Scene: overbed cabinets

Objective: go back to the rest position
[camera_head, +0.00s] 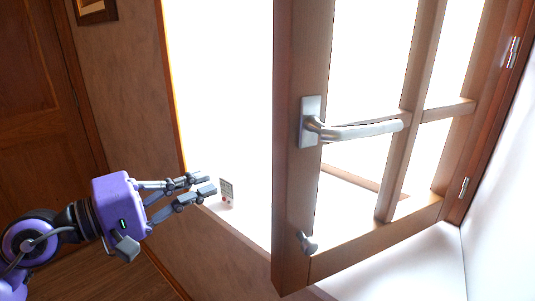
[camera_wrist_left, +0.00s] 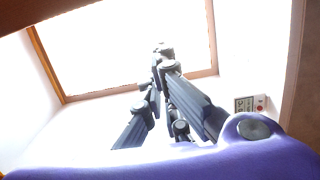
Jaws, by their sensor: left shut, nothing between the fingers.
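My left gripper (camera_head: 205,184) comes in from the left in the head view, purple with dark fingers. It is shut with nothing between its fingers, in front of the bright window opening and left of the open window sash. In the left wrist view its fingertips (camera_wrist_left: 163,58) come together before the bright opening. The wooden sash (camera_head: 292,150) stands swung open, with a metal lever handle (camera_head: 355,131). The gripper is clear of the sash and handle. My right gripper is not in view.
A small knob (camera_head: 306,243) is low on the sash. A wooden door (camera_head: 25,100) is at far left.

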